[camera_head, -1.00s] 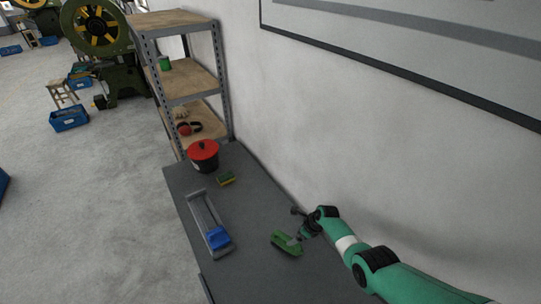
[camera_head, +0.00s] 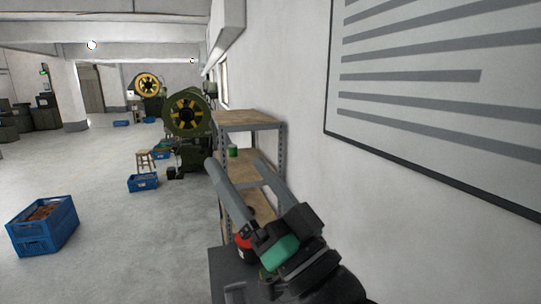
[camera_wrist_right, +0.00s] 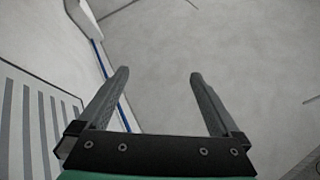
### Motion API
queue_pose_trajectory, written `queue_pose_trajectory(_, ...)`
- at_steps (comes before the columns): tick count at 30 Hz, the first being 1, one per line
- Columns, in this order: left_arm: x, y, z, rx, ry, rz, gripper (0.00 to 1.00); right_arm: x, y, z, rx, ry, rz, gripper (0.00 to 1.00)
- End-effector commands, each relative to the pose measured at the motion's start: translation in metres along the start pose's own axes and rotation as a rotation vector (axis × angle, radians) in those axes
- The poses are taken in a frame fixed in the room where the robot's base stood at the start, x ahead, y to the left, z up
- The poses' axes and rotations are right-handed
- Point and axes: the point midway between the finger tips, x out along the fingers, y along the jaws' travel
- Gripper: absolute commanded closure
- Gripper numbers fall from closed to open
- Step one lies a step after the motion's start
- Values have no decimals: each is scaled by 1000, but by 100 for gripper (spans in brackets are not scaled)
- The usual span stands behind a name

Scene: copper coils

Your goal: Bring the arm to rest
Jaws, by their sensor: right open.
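My right gripper (camera_head: 234,164) is raised in the lower middle of the head view. Its two grey fingers point up and stand well apart, with nothing between them. In the right wrist view my right gripper (camera_wrist_right: 158,76) is also open and empty, facing pale plain surfaces. My right arm comes up from the bottom edge and hides much of the table. My left gripper is not in view.
A metal shelf (camera_head: 249,128) with wooden boards stands behind my gripper, against the wall. A pot with red on it (camera_head: 243,243) sits on the dark table (camera_head: 222,262), partly hidden. Blue crates (camera_head: 44,228) stand on open floor at left.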

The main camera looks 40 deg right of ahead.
Motion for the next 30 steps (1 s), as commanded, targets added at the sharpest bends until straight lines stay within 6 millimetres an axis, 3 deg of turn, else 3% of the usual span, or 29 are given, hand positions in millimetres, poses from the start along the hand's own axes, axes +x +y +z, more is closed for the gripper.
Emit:
queue_pose_trajectory(1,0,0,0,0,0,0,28,-13,-26,-29,-75,81,-45,1)
queue_pose_trajectory(3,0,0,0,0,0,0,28,-29,-49,-60,-170,172,-76,1)
queue_pose_trajectory(6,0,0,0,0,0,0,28,-45,-64,-83,-243,246,-92,1)
queue_pose_trajectory(16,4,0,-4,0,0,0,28,-45,-68,-92,-262,261,-92,1)
queue_pose_trajectory(23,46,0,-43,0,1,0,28,-14,-82,-138,-261,260,-92,1)
queue_pose_trajectory(30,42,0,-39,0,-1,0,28,-17,-81,-133,-261,258,-91,1)
